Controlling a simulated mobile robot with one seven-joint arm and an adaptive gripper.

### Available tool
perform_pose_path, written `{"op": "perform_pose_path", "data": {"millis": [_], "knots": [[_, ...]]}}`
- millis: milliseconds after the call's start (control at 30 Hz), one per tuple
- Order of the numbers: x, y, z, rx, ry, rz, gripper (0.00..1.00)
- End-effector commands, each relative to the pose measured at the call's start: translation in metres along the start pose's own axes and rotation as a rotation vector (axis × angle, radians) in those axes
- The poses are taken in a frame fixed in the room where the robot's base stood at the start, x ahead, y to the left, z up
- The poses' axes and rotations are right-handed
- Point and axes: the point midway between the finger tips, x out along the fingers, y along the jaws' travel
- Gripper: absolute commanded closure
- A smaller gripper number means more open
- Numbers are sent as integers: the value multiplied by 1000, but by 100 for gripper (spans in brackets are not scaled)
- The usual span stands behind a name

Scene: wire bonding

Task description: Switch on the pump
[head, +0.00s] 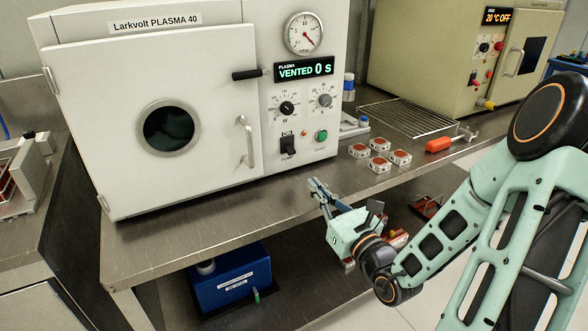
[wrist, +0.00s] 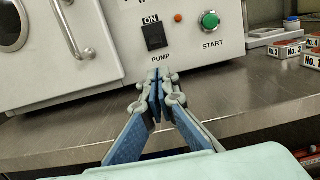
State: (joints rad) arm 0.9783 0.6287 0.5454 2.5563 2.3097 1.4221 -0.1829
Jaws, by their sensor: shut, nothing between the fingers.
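The pump switch (head: 288,146) is a black rocker on the front panel of the white Larkvolt PLASMA 40 machine (head: 90,85). In the wrist view the switch (wrist: 154,36) has an ON label above it and a PUMP label below. A green START button (wrist: 210,20) is to its right, with a small orange lamp (wrist: 178,18) between them. The display (head: 305,68) reads VENTED 0 S. My gripper (head: 315,184) is shut and empty, in front of and below the switch, apart from the panel. In the wrist view my gripper's tips (wrist: 159,78) point toward the panel just under the PUMP label.
Several small numbered boxes (head: 379,164) stand on the bench (head: 190,210) to the right. Behind them are a wire rack (head: 408,117) and an orange-handled tool (head: 438,145). The door handle (head: 246,142) sticks out left of the switch. A blue pump unit (head: 231,278) sits below the bench.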

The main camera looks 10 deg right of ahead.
Motion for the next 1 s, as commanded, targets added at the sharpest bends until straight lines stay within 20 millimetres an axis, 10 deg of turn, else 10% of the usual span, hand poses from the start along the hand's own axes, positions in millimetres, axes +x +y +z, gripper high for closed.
{"op": "perform_pose_path", "data": {"millis": [367, 1000], "knots": [[7, 1, -1, -7, -1, 6, 100], [97, 2, 0, -4, 0, 5, 100]]}}
